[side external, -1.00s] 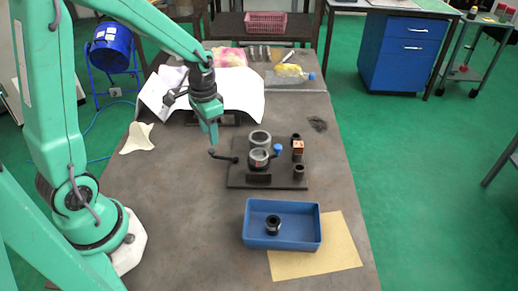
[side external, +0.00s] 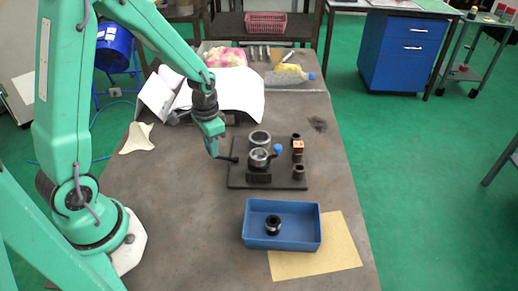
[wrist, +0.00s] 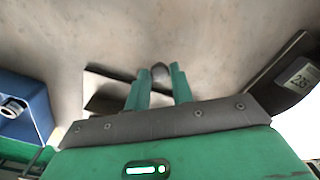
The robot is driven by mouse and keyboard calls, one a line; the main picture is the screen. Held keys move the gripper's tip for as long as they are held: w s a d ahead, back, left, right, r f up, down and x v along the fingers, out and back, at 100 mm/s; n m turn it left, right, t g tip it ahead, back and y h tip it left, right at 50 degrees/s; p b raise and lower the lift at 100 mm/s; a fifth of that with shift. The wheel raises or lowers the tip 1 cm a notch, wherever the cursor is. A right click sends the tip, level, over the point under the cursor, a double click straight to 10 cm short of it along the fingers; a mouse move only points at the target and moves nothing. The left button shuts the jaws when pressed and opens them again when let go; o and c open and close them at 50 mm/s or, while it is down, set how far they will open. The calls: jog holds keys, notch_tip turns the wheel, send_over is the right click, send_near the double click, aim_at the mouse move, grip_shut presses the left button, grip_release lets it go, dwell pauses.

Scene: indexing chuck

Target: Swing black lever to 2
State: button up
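The black lever (side external: 229,159) reaches left from the chuck (side external: 258,157) on a dark base plate (side external: 240,181). My gripper (side external: 214,154) is low at the lever's left end, and its fingers hide the end knob in the side view. A blue-knobbed handle (side external: 278,149) is at the chuck's right. No position number 2 is legible.
A grey ring (side external: 260,138) sits behind the chuck. Dark posts and an orange-brown block (side external: 298,146) stand at the plate's right. A blue tray (side external: 254,240) holding a dark ring part (side external: 273,225) is in front.

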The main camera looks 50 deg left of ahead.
grip_shut()
jog(key=shift+w+a+m, duration=0.1)
jog(key=shift+w+m, duration=0.05)
jog(key=shift+m, duration=0.15)
jog(key=w+m, duration=0.1)
jog(key=m, duration=0.2)
jog(key=shift+w+a, duration=0.35)
jog(key=w+m, duration=0.2)
jog(key=m, duration=0.1)
jog(key=shift+w+a+m, duration=0.1)
jog(key=shift+a+m, duration=0.05)
jog(key=shift+m, duration=0.15)
jog(key=w+m, duration=0.1)
jog(key=m, duration=0.2)
jog(key=w+m, duration=0.1)
jog(key=shift+w+d, duration=0.3)
jog(key=shift+w, duration=0.05)
jog(key=shift+w+d+m, duration=0.35)
jog(key=shift+w+m, duration=0.15)
jog(key=shift+m, duration=0.6)
jog(key=shift+w+d+m, duration=0.3)
jog(key=shift+w+m, duration=0.2)
jog(key=shift+m, duration=0.6)
